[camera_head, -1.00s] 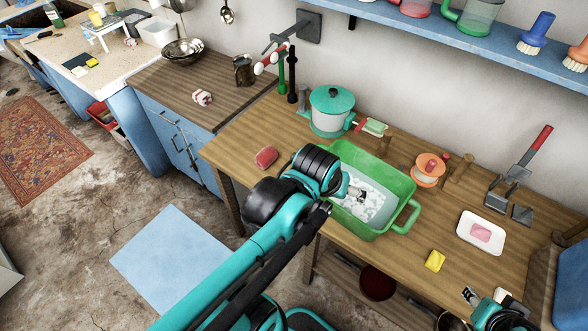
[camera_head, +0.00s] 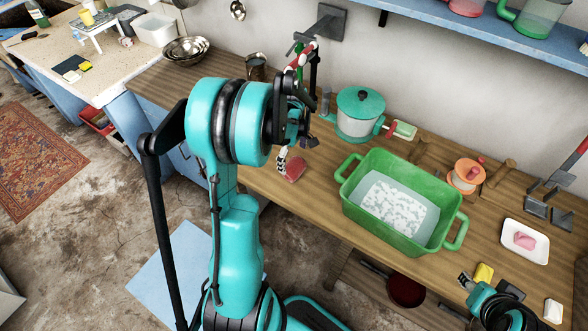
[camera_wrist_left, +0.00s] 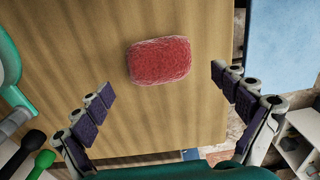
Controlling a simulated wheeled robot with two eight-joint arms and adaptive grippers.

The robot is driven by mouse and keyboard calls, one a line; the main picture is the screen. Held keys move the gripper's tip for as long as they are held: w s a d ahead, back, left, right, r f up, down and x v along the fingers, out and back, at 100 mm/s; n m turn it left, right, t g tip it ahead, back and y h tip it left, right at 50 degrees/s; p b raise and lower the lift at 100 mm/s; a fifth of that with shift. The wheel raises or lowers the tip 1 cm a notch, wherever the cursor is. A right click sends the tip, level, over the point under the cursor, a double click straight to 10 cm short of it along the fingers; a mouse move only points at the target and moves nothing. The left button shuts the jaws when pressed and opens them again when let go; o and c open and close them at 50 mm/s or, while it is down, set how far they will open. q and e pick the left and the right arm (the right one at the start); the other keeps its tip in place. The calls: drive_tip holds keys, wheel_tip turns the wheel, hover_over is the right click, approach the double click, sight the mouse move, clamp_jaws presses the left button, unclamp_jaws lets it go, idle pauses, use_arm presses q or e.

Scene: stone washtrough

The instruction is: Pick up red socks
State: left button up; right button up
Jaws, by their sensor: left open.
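The red socks, a small rolled bundle (camera_head: 293,170), lie on the wooden table left of the green tub, near the table's front edge. The left wrist view shows them as a fuzzy red bundle (camera_wrist_left: 160,60) on bare wood. My left gripper (camera_head: 295,150) is over them, partly hidden by its own wrist. In the left wrist view its fingers (camera_wrist_left: 162,84) are spread wide and empty, with the bundle ahead, between their lines and untouched. My right gripper (camera_head: 466,282) is at the lower right near a yellow sponge (camera_head: 484,273); its jaws are too small to judge.
The green tub (camera_head: 354,200) of sudsy water stands to the right. A teal-lidded pot (camera_head: 360,122) and a rack with a red-and-white item (camera_head: 301,56) stand behind. A white soap dish (camera_head: 511,246) is at the right. Wood around the socks is clear.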

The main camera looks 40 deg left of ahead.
sight(294, 163)
use_arm(q)
wheel_tip(294, 163, down, 5)
drive_tip(key=shift+d+r+b, duration=0.1)
drive_tip(key=shift+r+b, duration=0.05)
drive_tip(key=shift+b, duration=0.95)
drive_tip(key=shift+w+f, duration=0.1)
drive_tip(key=shift+f, duration=0.3)
drive_tip(key=shift+r, duration=0.1)
drive_tip(key=shift+c, duration=1)
drive_tip(key=c, duration=1)
